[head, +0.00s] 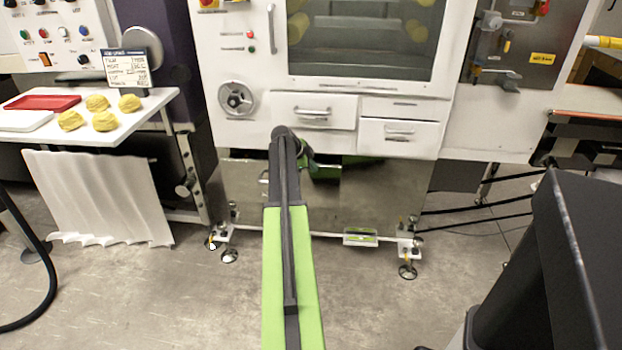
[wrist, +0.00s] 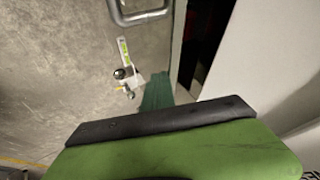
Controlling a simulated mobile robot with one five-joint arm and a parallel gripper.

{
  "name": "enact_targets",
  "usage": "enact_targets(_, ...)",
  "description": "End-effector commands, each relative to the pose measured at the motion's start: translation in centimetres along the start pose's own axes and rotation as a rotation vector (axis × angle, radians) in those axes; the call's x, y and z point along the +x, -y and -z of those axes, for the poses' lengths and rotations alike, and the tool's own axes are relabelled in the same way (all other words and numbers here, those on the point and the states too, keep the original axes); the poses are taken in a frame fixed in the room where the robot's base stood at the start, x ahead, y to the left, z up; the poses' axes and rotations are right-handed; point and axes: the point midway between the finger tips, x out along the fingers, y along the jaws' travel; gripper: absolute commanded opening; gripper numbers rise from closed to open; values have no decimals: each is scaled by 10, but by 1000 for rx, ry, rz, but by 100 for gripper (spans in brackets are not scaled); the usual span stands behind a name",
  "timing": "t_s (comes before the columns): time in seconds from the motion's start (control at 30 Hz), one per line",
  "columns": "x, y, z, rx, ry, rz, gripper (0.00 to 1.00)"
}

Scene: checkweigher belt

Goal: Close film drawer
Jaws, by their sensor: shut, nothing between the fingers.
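A low steel-fronted drawer (head: 345,205), which I take for the film drawer, sits under the white machine. A dark gap with green inside shows above its front, so it looks pulled out. In the wrist view its bar handle (wrist: 143,12) is at the top, and a dark opening (wrist: 205,40) lies between the front's edge and a white panel. My gripper (head: 308,162) is shut and empty, close to the top of this front and partly hidden by my arm. Its teal fingers (wrist: 157,93) show in the wrist view; I cannot tell whether they touch the front.
Two white drawers, left (head: 312,112) and right (head: 398,137), sit above on the machine. A white side table (head: 140,125) with yellow pieces and a red tray (head: 42,103) stands left. Machine feet (head: 408,271) reach the floor. The floor in front is clear.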

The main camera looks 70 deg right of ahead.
Motion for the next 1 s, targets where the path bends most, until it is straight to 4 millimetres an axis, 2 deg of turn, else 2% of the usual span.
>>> enact_targets(0.03,6,13,-1,0,0,0,0)
enact_targets(0.1,12,22,-1,0,0,0,0)
enact_targets(0.33,23,43,0,1,1,-1,0)
enact_targets(0.6,26,50,0,1,0,4,0)
enact_targets(1.0,26,49,2,1,-3,5,0)
